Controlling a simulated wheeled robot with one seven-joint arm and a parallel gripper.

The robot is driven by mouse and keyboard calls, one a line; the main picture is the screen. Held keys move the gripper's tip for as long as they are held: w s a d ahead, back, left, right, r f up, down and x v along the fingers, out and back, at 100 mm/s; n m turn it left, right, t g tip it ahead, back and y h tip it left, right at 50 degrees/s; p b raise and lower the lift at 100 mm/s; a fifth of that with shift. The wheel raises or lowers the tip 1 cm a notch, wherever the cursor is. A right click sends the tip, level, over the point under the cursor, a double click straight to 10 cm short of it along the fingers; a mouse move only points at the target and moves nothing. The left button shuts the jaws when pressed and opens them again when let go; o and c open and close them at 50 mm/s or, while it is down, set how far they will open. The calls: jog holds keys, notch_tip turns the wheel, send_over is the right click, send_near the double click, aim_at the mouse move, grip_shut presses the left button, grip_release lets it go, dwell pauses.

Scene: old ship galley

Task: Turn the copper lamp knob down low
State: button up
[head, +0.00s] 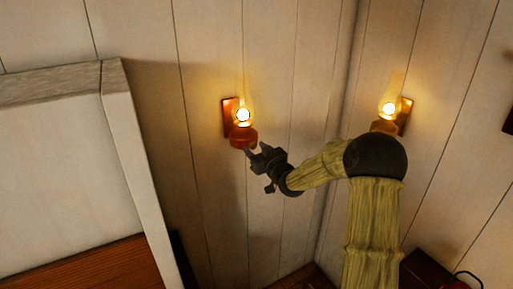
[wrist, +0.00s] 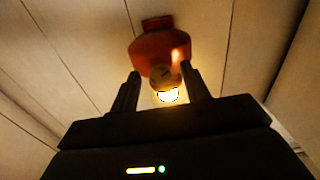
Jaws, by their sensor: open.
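The copper lamp (head: 243,136) hangs lit on a wooden wall plate (head: 228,118) in the middle of the head view. It shows upside down at the top of the wrist view, with a reddish bowl (wrist: 155,45) and a bright flame (wrist: 168,95). My gripper (head: 257,164) is just below and right of the bowl in the head view. In the wrist view my gripper (wrist: 160,72) is open, its fingers on either side of the lamp's burner. A small dull round part shows between the fingertips; I cannot tell whether it is the knob or whether a finger touches it.
A second lit lamp (head: 386,118), more yellow, is on the adjoining wall to the right, behind my arm. A pale framed panel (head: 135,150) stands at the left. The plank wall (head: 205,60) around the copper lamp is bare.

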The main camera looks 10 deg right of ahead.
jog(key=c, duration=1)
